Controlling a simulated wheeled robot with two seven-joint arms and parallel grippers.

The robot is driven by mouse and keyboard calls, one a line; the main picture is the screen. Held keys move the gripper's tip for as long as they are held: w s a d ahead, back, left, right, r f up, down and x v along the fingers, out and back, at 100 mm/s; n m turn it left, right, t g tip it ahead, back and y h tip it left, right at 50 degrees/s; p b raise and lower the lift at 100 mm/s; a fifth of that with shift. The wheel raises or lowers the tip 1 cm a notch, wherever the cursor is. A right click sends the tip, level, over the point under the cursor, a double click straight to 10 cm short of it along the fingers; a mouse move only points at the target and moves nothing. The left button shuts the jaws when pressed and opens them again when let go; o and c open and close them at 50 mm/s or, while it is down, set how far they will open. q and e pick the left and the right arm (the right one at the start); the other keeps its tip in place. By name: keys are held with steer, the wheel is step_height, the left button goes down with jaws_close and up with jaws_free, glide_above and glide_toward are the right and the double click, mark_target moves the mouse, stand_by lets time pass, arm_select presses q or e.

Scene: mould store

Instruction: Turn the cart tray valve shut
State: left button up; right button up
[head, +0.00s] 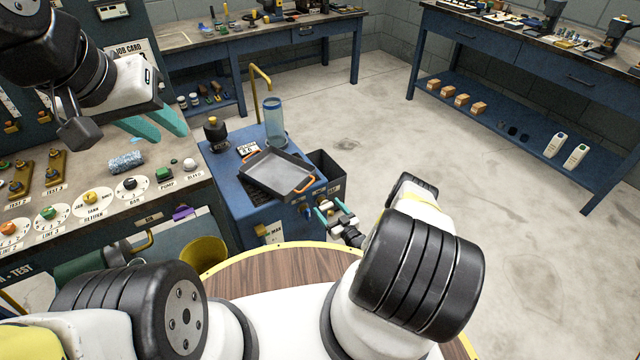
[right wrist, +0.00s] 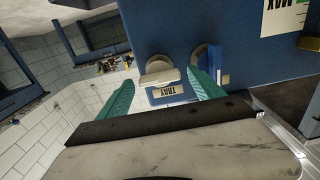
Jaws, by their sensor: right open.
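The blue cart (head: 237,190) stands in front of me with a dark, orange-handled tray (head: 278,175) on top. In the right wrist view, a pale lever handle (right wrist: 161,78) sits on the cart's side beside a "TRAY" label (right wrist: 168,91). My right gripper (head: 328,207) is open at the cart's side. Its teal fingertips (right wrist: 162,77) lie either side of the pale handle in the picture; I cannot tell whether they touch it. A blue handle (right wrist: 216,62) is just to the right. My left gripper (head: 172,135) is open and empty above the test bench.
The test bench (head: 90,185) with several knobs is left. Floor to the right is clear.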

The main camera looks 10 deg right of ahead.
steer(key=c, duration=1.4)
steer(key=shift+n, duration=0.3)
steer(key=n, duration=0.3)
steer(key=shift+a+n, duration=0.1)
steer(key=shift+n, duration=0.2)
steer(key=n, duration=0.4)
steer(key=shift+s+a+f+n, duration=0.1)
steer(key=shift+n, duration=0.2)
steer(key=shift+f+n, duration=0.2)
steer(key=shift+n, duration=4.3)
